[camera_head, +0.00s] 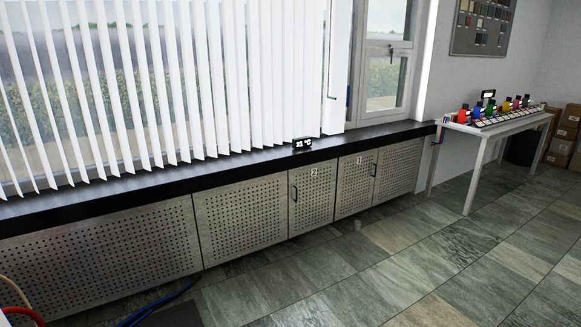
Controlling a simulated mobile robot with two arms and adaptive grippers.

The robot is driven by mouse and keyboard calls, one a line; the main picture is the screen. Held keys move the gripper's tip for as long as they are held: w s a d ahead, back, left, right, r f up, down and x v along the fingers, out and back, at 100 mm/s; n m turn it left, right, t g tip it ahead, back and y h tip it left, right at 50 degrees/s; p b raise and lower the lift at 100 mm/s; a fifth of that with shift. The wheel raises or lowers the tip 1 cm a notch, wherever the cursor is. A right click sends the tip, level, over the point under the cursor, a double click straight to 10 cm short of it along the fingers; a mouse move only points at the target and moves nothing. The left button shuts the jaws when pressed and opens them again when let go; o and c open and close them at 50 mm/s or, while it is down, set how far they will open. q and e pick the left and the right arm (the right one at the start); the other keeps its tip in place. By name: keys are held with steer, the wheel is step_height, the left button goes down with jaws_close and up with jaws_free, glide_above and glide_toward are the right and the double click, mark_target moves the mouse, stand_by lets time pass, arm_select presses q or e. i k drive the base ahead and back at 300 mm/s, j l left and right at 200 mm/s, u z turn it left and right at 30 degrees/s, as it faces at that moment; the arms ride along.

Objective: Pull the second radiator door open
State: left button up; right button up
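The second radiator door (312,205) is a perforated metal panel marked "2" in the low cabinet run under the window. It looks shut, flush with the panels beside it. Its dark vertical handle (294,193) is near its left edge. To its right is the door marked "1" (354,187), also flush, with a dark handle (374,169) at its right edge. Neither of my grippers is in view.
A black sill (230,168) tops the cabinets and carries a small temperature display (302,144). Blue cables (160,303) lie on the floor at lower left. A white table (497,124) with colourful bottles stands at right.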

mark_target(311, 188)
steer(key=i, duration=2.25)
steer(key=i+u, duration=0.1)
steer(key=i, duration=0.5)
steer(key=i+l+u, duration=0.15)
steer(key=i, duration=0.4)
steer(key=i+l+u, duration=0.1)
steer(key=i, duration=0.5)
